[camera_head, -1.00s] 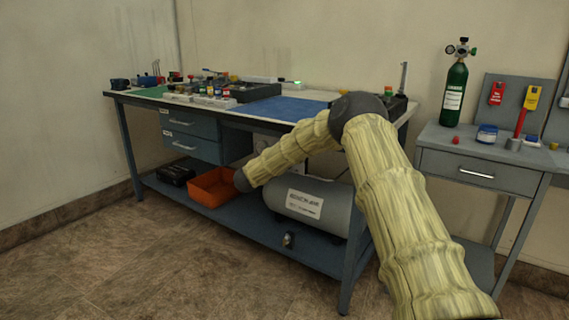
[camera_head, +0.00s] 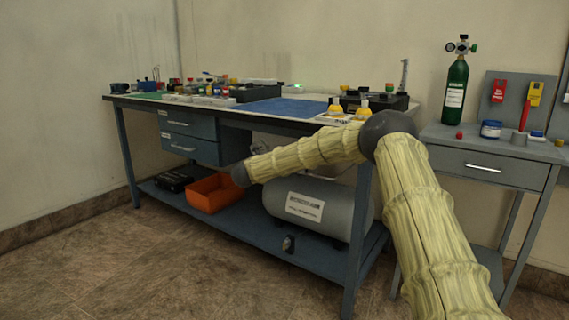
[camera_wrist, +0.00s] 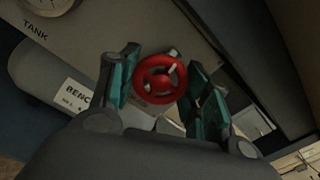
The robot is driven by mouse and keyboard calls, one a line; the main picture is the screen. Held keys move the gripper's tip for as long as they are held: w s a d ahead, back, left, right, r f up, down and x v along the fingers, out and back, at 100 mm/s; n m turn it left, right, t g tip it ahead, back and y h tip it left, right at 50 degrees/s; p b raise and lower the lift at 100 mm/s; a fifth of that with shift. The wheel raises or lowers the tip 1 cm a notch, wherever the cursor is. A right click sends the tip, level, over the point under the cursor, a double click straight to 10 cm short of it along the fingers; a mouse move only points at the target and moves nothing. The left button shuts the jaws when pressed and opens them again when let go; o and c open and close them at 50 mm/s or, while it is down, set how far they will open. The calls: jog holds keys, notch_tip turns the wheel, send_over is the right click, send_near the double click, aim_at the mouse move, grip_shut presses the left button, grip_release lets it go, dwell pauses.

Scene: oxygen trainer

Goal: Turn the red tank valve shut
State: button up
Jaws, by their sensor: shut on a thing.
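The red tank valve (camera_wrist: 158,79) is a small round handwheel with openings between its spokes, seen in the wrist view. My gripper (camera_wrist: 165,88) has its teal-padded fingers on either side of the wheel and is shut on it. The finger contact points are partly hidden behind the wheel. The grey compressor tank (camera_head: 318,207) lies on the bench's lower shelf. Its white label (camera_wrist: 76,98) shows to the left of the wheel. A panel marked TANK (camera_wrist: 36,38) with a round gauge is at the upper left. The head view hides the gripper and valve.
An orange bin (camera_head: 213,193) stands left of the tank on the lower shelf (camera_head: 262,231). The workbench top (camera_head: 285,108) is above, crowded with small items. A bench leg (camera_head: 356,240) stands at the right front. A green cylinder (camera_head: 456,84) stands on the side table. Open floor lies in front.

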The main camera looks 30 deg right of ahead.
jog(key=shift+s+f+m+b, duration=0.1)
jog(key=shift+f+m+b, duration=0.1)
jog(key=shift+m+b, duration=0.7)
jog(key=shift+r+m, duration=0.1)
jog(key=shift+m, duration=0.2)
jog(key=o, duration=1)
jog(key=shift+d, duration=0.15)
jog(key=shift+r, duration=0.1)
jog(key=shift+a, duration=0.2)
jog(key=v, duration=1.2)
